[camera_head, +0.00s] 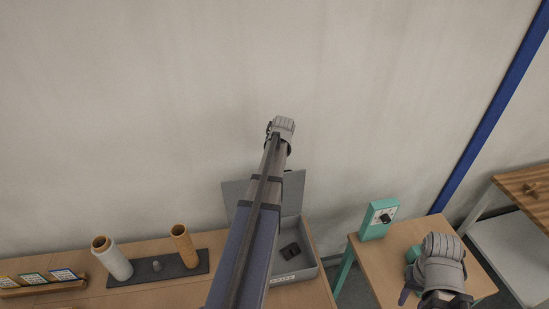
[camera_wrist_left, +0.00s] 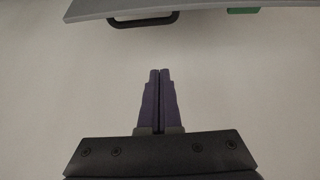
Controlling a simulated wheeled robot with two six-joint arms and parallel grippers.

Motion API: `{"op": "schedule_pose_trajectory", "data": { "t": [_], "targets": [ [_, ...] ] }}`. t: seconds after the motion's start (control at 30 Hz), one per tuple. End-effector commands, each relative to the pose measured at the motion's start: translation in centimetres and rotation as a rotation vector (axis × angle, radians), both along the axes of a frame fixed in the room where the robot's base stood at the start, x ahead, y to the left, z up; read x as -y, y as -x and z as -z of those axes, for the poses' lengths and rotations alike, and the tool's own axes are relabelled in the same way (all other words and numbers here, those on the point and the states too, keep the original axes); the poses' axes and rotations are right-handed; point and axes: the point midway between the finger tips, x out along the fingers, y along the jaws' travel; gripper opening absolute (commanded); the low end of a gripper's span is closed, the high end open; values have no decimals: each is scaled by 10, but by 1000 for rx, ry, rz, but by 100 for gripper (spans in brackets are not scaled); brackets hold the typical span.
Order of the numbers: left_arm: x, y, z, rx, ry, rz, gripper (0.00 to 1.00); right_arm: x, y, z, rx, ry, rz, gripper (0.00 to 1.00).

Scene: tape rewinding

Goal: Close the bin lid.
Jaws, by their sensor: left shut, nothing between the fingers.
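The grey bin (camera_head: 305,271) stands on the left table with its lid (camera_head: 292,192) raised at the back, partly hidden behind my left arm. A dark object (camera_head: 290,251) lies inside. My left gripper (camera_wrist_left: 159,72) is shut and empty. In the head view its wrist is above and beyond the lid, and its fingers are hidden. In the left wrist view a grey panel (camera_wrist_left: 215,5), apparently the lid, crosses the top with a black handle (camera_wrist_left: 143,20) and a green piece (camera_wrist_left: 243,10). The fingertips appear apart from it. My right gripper (camera_head: 441,268) is over the right table; its fingers cannot be made out.
A white roll (camera_head: 113,260) and an orange-brown tube (camera_head: 185,247) stand left of the bin, the tube on a dark base (camera_head: 160,272). Cards in a wooden rack (camera_head: 45,287) are farther left. A teal device (camera_head: 379,219) stands on the right table. A wall is behind.

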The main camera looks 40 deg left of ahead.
Motion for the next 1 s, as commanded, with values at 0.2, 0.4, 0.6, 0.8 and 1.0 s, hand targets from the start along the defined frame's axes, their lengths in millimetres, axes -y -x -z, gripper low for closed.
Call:
{"op": "schedule_pose_trajectory", "data": {
  "t": [0.2, 0.4, 0.6, 0.8, 1.0],
  "targets": [
    [-10, -8, 24, 0, 0, 0, 0, 0, 0, 24, 0, 0, -10, 45],
    [-22, -18, 52, 0, 0, -1, 0, 0, -1, 52, 1, 0, -7, 45],
    [-35, -28, 79, 1, 1, -2, 0, 0, -1, 79, 3, 0, -4, 45],
    [-18, -12, 87, 0, 0, 1, 0, 0, -1, 87, 4, 0, -3, 45],
    [-7, -5, 89, 0, 0, 1, 0, 0, -1, 89, 4, 0, -4, 45]
  ]
}}
